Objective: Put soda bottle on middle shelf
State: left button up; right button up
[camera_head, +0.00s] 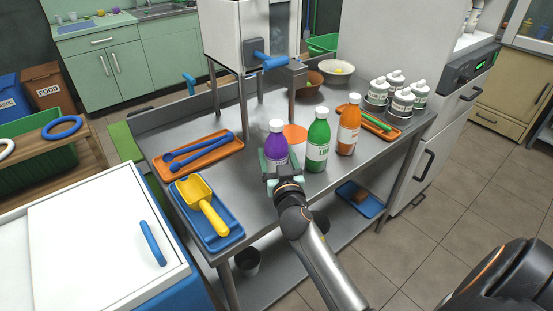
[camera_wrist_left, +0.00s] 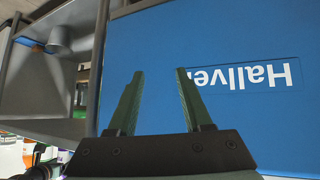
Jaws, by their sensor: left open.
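A purple soda bottle (camera_head: 276,143) stands upright near the front of the steel table (camera_head: 262,200). A green bottle (camera_head: 318,142) and an orange bottle (camera_head: 349,127) stand to its right. My right gripper (camera_head: 279,168) is at the purple bottle's lower part, with a finger on either side. It hides the bottle's base, and I cannot tell whether the fingers press on it. My left gripper (camera_wrist_left: 158,100) is open and empty in the left wrist view, facing a blue panel with white lettering (camera_wrist_left: 245,77). The table's lower shelf (camera_head: 285,270) is partly visible.
Blue tray (camera_head: 232,238) with yellow scoop (camera_head: 202,205) and orange tray (camera_head: 172,170) with blue tongs lie left. The press (camera_head: 240,40) stands behind. White-capped bottles (camera_head: 397,94) stand back right. A small blue tray (camera_head: 352,204) lies low. A white-lidded chest (camera_head: 105,240) is at left.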

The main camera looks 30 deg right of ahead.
aim_at(276, 142)
jog(key=shift+r, duration=0.15)
grip_shut()
jog(key=shift+r, duration=0.55)
notch_tip(276, 142, up, 3)
jog(key=shift+f+p, duration=0.15)
jog(key=shift+p, duration=0.55)
jog(key=s+a+r+p, duration=0.1)
jog(key=s+r, duration=0.4)
jog(key=s, duration=0.2)
jog(key=s+r+p, duration=0.1)
jog(key=s+r, duration=0.3)
jog(key=s, duration=0.3)
pick_arm(q)
notch_tip(276, 142, up, 8)
jog(key=s+a+p, duration=0.1)
jog(key=a+p, duration=0.1)
jog(key=p, duration=0.4)
jog(key=shift+f+y, duration=0.15)
jog(key=shift+y, duration=0.15)
pick_arm(e)
jog(key=w+a+r+n+t+y, duration=0.1)
jog(key=w+a+r+n+y, duration=0.3)
jog(key=a+r, duration=0.8)
jog(key=w+y, duration=0.2)
jog(key=shift+w+a+y, duration=0.15)
jog(key=shift+a+y, duration=0.15)
jog(key=shift+y, duration=0.1)
